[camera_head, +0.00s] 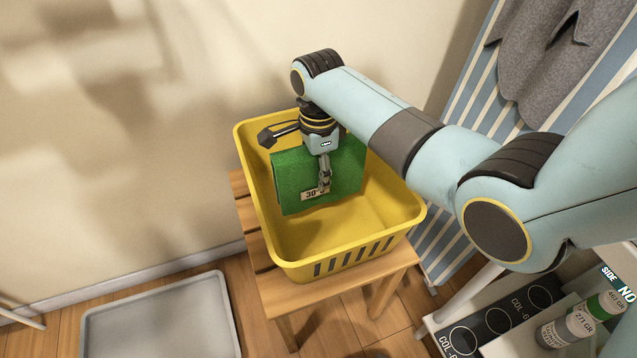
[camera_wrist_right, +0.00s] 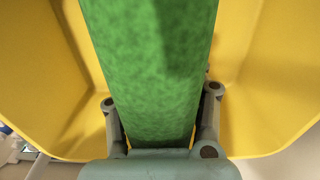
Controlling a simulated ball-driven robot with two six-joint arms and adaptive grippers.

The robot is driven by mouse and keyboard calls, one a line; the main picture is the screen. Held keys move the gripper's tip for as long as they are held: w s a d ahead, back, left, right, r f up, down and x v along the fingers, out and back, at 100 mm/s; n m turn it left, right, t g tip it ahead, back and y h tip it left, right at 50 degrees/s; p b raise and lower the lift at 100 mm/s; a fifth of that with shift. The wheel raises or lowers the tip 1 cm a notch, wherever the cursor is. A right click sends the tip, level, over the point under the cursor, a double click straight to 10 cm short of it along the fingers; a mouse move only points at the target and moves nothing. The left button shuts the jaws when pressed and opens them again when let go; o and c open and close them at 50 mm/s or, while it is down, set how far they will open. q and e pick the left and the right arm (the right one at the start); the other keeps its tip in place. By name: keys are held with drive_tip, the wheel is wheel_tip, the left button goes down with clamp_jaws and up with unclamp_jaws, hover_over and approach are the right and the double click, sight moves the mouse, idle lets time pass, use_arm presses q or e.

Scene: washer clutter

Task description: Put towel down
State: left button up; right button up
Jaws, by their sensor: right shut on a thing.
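A green towel (camera_head: 295,172) hangs upright inside the yellow basket (camera_head: 318,262), with a small tag reading "30" on its front. My right gripper (camera_head: 324,185) reaches down into the basket from above and is shut on the towel. In the right wrist view the towel (camera_wrist_right: 150,75) fills the space between the two fingers (camera_wrist_right: 158,128), with the yellow basket walls (camera_wrist_right: 270,70) on both sides. Whether the towel's lower edge touches the basket floor is hard to tell. My left gripper is not in view.
The basket stands on a slatted wooden stool (camera_head: 335,291). A grey tray (camera_head: 160,320) lies on the floor at lower left. A striped ironing board with a grey cloth (camera_head: 545,70) leans at right. Bottles (camera_head: 567,328) stand on a shelf at lower right.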

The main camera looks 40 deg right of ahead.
wheel_tip(320, 180, down, 4)
drive_tip(key=shift+r+b, duration=0.15)
drive_tip(key=shift+b, duration=0.6)
drive_tip(key=shift+r, duration=0.15)
drive_tip(key=o, duration=1.2)
drive_tip(key=shift+o, duration=0.2)
wheel_tip(320, 180, up, 12)
drive_tip(key=p, duration=0.5)
drive_tip(key=shift+s, duration=0.1)
